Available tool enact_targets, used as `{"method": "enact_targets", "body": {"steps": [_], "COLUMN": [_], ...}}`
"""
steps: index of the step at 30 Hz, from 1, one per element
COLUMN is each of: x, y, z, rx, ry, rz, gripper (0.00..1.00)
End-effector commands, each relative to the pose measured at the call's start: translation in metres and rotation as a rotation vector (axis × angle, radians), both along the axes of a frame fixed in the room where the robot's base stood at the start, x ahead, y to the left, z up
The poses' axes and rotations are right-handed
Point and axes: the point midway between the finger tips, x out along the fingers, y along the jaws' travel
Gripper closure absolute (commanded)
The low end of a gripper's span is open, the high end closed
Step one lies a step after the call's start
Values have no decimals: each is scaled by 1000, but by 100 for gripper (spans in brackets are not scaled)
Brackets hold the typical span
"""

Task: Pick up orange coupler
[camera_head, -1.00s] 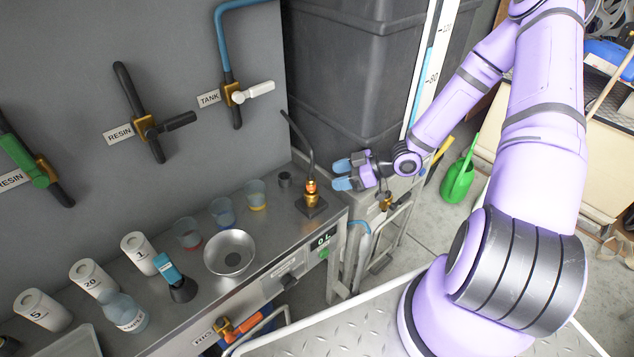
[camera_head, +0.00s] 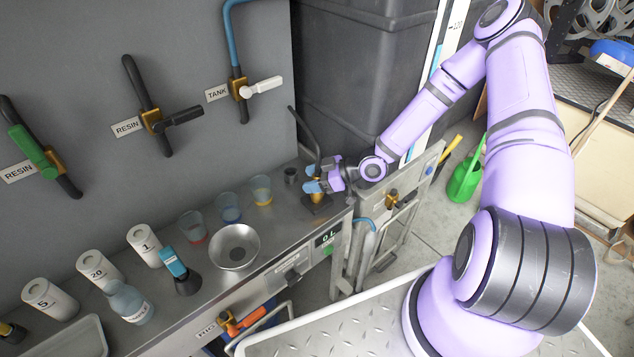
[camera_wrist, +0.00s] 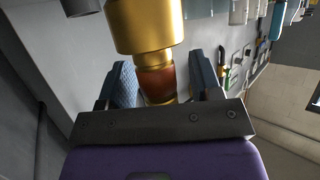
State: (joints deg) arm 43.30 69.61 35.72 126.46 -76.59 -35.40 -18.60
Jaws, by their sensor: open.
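The orange coupler, a dark orange-brown band on a brass fitting (camera_wrist: 148,25), shows between the fingers in the wrist view (camera_wrist: 157,82). In the head view the fitting (camera_head: 317,197) stands on a dark square base at the right end of the steel counter, and a dark curved hose rises beside it. The orange part is largely covered by my gripper (camera_head: 312,179) there. My gripper is open, with one blue finger on each side of the coupler, also in the wrist view (camera_wrist: 164,78). Gaps show beside the band; I cannot tell whether either finger touches.
A yellow-bottomed cup (camera_head: 261,190), a small dark cup (camera_head: 291,175) and a steel bowl (camera_head: 235,246) stand left on the counter (camera_head: 285,235). A large dark tank (camera_head: 365,70) rises behind. A green watering can (camera_head: 464,180) is on the floor at right.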

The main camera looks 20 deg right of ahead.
Motion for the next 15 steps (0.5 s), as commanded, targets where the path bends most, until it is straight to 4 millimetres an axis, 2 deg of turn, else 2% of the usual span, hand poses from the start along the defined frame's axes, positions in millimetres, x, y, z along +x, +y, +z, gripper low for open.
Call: {"method": "enact_targets", "body": {"steps": [8,11,15], "x": [1,1,1], "y": [3,3,3], "z": [-2,-2,-1], "rx": [0,0,0], "ry": [1,1,1], "rz": [0,0,0], "gripper": [42,62,94]}}
